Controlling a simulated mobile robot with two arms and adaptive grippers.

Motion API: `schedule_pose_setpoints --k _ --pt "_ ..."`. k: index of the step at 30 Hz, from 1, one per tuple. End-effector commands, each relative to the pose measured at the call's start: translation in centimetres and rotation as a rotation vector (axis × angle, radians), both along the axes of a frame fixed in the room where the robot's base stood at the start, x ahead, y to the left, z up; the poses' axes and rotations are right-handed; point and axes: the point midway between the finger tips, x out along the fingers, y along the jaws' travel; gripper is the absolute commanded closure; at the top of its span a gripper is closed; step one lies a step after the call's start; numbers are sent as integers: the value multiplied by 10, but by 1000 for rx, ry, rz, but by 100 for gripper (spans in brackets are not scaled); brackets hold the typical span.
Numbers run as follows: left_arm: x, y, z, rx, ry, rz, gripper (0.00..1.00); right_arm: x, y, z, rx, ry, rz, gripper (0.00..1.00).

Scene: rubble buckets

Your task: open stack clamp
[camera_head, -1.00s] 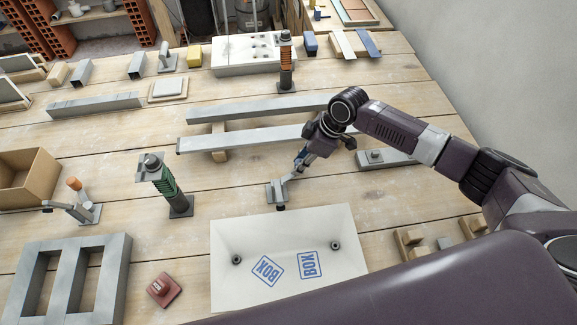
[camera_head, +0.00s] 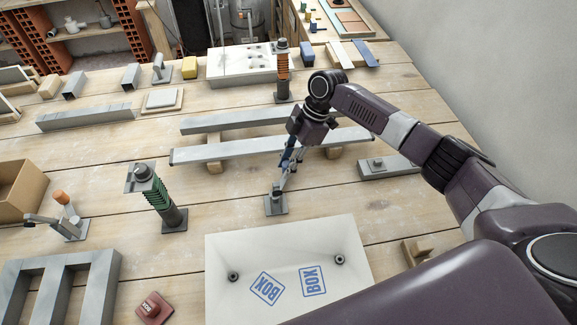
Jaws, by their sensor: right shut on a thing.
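A small grey metal clamp (camera_head: 275,204) stands on a square plate on the table, just behind the white panel marked BOX. Its lever rises steeply, leaning a little to the right, and its upper end is hidden by my right gripper. My right gripper (camera_head: 284,172) reaches down from behind and right and is shut on the clamp's lever. A second clamp (camera_head: 62,222) with an orange-brown handle stands at the left, apart from my arm. My left gripper is not in view.
The white BOX panel (camera_head: 235,252) lies in front. A green spring post (camera_head: 164,194) stands to the left and an orange spring post (camera_head: 282,75) at the back. Long grey bars (camera_head: 215,152) lie just behind the clamp. Bare boards show between the posts.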

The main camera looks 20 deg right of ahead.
Motion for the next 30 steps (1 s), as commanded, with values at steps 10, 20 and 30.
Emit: schedule_pose_setpoints --k 10,20,30 --pt "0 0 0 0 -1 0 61 2 1 3 2 -8 4 100" --pt "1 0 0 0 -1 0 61 1 1 1 1 -4 4 60" --pt "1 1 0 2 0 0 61 2 -9 22 0 -5 2 60"
